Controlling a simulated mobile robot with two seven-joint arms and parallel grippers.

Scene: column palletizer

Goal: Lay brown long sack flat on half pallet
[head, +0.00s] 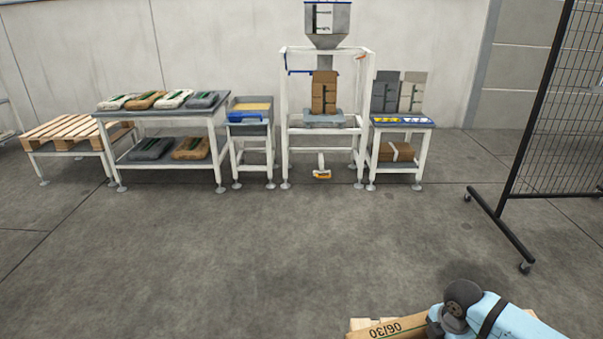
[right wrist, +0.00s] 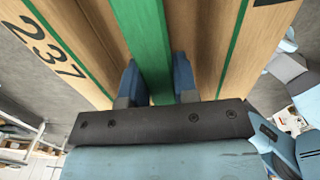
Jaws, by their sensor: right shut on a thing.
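A brown long sack (head: 385,330) marked 06/30 lies at the bottom edge of the head view, mostly cut off. In the right wrist view the brown sack (right wrist: 88,30) fills the upper part, with dark print and green stripes. My right gripper (right wrist: 158,80) has its blue fingers on either side of the sack's green middle band and is shut on it. My left gripper is not in view.
Far back stand a wooden pallet (head: 62,129) on a low frame, a table (head: 160,119) with several sacks, a blue-bin stand (head: 250,128), a filling machine (head: 327,60) and a small table (head: 400,124). A black mesh fence (head: 560,110) stands at right. The middle floor is clear.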

